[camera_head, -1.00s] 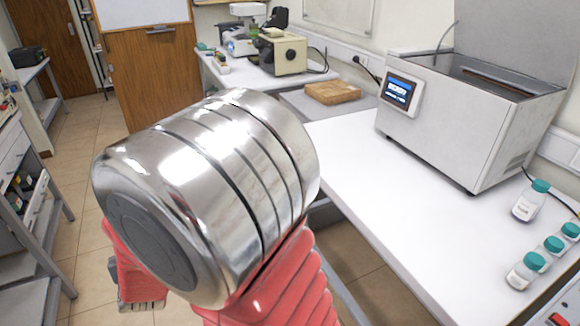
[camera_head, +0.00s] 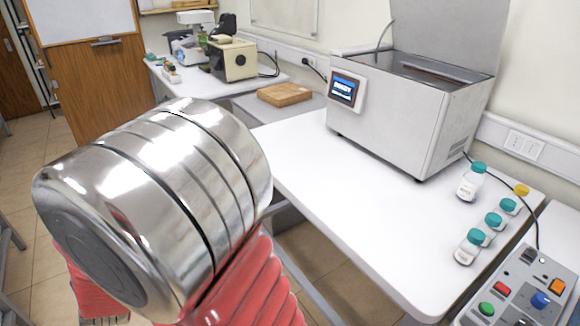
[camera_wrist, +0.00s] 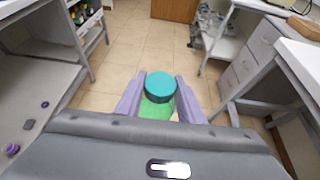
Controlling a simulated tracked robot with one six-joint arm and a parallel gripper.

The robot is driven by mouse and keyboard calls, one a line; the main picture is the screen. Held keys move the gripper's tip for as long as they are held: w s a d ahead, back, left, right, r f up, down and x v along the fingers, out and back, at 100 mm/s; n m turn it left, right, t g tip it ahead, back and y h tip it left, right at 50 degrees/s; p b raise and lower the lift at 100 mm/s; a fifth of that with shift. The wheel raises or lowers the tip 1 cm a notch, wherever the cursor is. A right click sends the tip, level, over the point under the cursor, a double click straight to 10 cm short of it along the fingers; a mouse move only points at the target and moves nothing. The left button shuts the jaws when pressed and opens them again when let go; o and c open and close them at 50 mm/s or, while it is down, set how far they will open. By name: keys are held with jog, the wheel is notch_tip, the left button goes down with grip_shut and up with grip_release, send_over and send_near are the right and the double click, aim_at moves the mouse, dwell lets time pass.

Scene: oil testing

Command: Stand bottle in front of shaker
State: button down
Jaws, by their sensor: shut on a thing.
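A bottle with a teal cap (camera_wrist: 160,86) and green contents is held between the two pale purple fingers of my gripper (camera_wrist: 158,82) in the wrist view. The bottle is off the floor and away from any table. The gripper and the held bottle are hidden in the head view behind my arm. A grey metal machine (camera_head: 395,118) with a lit display and a raised lid stands on the white table; it may be the shaker, but I cannot tell for sure.
Several small bottles with teal caps (camera_head: 470,247) stand on the right of the white table (camera_head: 330,190). A control box (camera_head: 525,298) with coloured buttons is at lower right. The table area in front of the machine is clear. A wooden block (camera_head: 284,94) lies behind.

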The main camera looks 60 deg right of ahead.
jog(key=s+d+r+m+g+h, duration=0.2)
jog(key=s+d+r+m, duration=0.1)
jog(key=d, duration=0.9)
jog(key=s+d+r+m+g+h, duration=0.3)
jog(key=d, duration=1)
jog(key=s+d+r+m+g+h, duration=0.2)
jog(key=s+d+r+m, duration=0.1)
jog(key=d, duration=0.9)
jog(key=s+d+r+m+g+h, duration=0.1)
jog(key=s+d+r+m+g, duration=0.15)
jog(key=s+d, duration=0.55)
jog(key=s+d+r+m+g, duration=0.1)
jog(key=s+d+m+g, duration=0.25)
jog(key=s+d, duration=0.45)
jog(key=s+d+r+m+g, duration=0.1)
jog(key=s+d, duration=0.1)
jog(key=s, duration=0.4)
jog(key=s+d+r+m+g+y, duration=0.1)
jog(key=s+d+g, duration=0.1)
jog(key=s, duration=0.4)
jog(key=s+d+r+m+g, duration=0.1)
jog(key=s+d+m, duration=0.1)
jog(key=s, duration=0.5)
jog(key=shift+d+g, duration=0.4)
jog(key=shift+d, duration=0.4)
jog(key=shift+f, duration=0.1)
